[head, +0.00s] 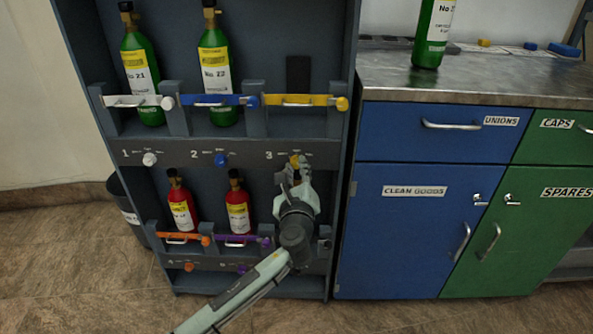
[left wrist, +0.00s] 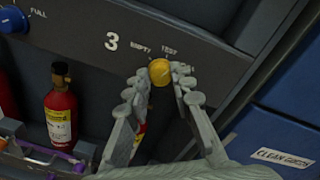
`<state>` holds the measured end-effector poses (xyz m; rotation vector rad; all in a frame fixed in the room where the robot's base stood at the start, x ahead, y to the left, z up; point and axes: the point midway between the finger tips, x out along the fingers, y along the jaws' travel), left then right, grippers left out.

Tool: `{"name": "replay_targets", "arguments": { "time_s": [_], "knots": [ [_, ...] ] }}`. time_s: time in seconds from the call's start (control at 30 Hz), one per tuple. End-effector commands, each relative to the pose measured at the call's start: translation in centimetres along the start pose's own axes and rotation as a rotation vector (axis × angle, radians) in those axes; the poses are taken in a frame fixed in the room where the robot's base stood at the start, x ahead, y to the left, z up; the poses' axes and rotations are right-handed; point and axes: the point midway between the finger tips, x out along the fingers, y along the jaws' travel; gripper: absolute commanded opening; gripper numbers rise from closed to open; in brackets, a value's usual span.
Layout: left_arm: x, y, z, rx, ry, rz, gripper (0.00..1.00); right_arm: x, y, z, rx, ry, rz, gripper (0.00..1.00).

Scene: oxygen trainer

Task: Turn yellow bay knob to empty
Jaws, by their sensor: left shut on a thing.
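The yellow bay knob (head: 295,160) sits on the rack's middle rail, at the bay marked 3. In the left wrist view the knob (left wrist: 159,72) shows between my fingertips, with the words "EMPTY" and "TEST" on the panel above it. Which word the knob points at cannot be told. My left gripper (head: 294,174) reaches up from below and is shut on the knob; its fingers (left wrist: 159,88) lie on either side of it. Above the knob, bay 3 has a yellow bar (head: 295,100) and no cylinder. My right gripper is not in view.
Green cylinders (head: 141,75) stand in bays 1 and 2, with white (head: 150,159) and blue (head: 221,160) knobs below. Red cylinders (head: 181,205) stand on the lower shelf, left of my arm. A blue cabinet (head: 400,240) adjoins the rack on the right.

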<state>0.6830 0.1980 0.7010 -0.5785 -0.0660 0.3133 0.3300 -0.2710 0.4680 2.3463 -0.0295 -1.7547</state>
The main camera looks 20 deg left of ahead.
Motion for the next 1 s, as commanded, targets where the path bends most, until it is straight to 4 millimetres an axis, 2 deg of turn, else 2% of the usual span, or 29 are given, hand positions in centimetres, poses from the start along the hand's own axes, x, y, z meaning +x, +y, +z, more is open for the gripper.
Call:
{"name": "replay_targets", "arguments": {
  "time_s": [0.17, 0.87, 1.0],
  "knots": [
    [0.0, 0.1, -0.2, -0.172, 0.008, 0.001, 0.0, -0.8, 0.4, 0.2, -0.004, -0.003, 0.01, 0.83],
    [0.0, 0.3, -0.1, -0.836, 0.035, -0.001, 0.0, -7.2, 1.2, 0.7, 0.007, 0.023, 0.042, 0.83],
    [0.0, 0.4, -0.2, -0.969, 0.041, -0.001, 0.0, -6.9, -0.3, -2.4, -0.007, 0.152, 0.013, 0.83]
  ]
}}
